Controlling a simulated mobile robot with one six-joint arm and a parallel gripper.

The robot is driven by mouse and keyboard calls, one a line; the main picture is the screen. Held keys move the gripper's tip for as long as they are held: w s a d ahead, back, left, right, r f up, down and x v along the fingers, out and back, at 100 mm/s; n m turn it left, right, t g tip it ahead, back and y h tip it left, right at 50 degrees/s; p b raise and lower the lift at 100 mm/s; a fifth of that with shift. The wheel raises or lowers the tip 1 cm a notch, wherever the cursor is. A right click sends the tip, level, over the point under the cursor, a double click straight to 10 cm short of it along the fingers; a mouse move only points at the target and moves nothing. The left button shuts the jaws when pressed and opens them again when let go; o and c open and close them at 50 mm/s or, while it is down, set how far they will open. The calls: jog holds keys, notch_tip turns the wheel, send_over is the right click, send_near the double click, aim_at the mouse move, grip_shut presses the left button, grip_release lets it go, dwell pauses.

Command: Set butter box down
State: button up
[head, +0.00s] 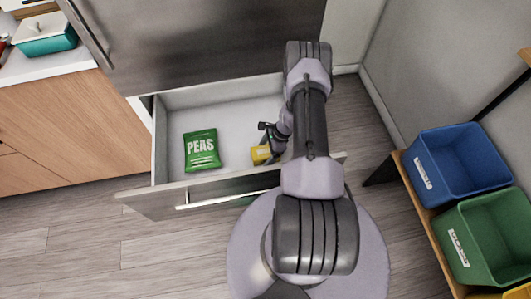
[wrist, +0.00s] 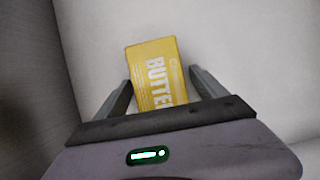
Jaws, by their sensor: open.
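The yellow butter box (wrist: 152,72) lies in the open drawer, between the two fingers of my gripper (wrist: 162,82) in the wrist view. The fingers are apart, with a gap showing on the box's right side; the left finger is very close to the box, and I cannot tell if it touches. In the head view the butter box (head: 261,154) shows at the right part of the drawer, near its front panel, partly hidden by my gripper (head: 268,140) and arm.
The open drawer (head: 215,101) also holds a green peas bag (head: 201,149) on the left, with clear floor between it and the butter box. The drawer's front panel (head: 150,200) stands near my base. Blue (head: 455,165) and green (head: 490,235) bins stand at right.

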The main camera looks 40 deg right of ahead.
jog(key=p+v, duration=0.4)
jog(key=v, duration=0.7)
jog(key=shift+d+r, duration=0.1)
jog(key=shift+r, duration=0.2)
jog(key=w+a+r+n, duration=0.3)
jog(key=a+r, duration=0.1)
jog(key=r, duration=0.6)
jog(key=w+a+r+n+h, duration=0.1)
jog(key=w+a+r+n, duration=0.15)
jog(key=r, duration=0.75)
jog(key=w+a+r+n, duration=0.3)
jog(key=w+a+r, duration=0.1)
jog(key=r, duration=0.6)
jog(key=s+a+r+n+t, duration=0.1)
jog(key=s+a+r+n, duration=0.1)
jog(key=a+r, duration=0.45)
jog(key=s+a+r+n+t, duration=0.1)
jog(key=s+a+r+n, duration=0.2)
jog(key=a+r, duration=0.3)
jog(key=s+a+r+n, duration=0.3)
jog(key=s+a, duration=0.1)
jog(key=s, duration=0.3)
jog(key=s+a+r+n+t, duration=0.1)
jog(key=s+a+r+n, duration=0.2)
jog(key=s, duration=0.4)
jog(key=shift+s+a+r+h, duration=0.3)
jog(key=shift+a+r+h, duration=0.1)
jog(key=shift+a+r, duration=0.15)
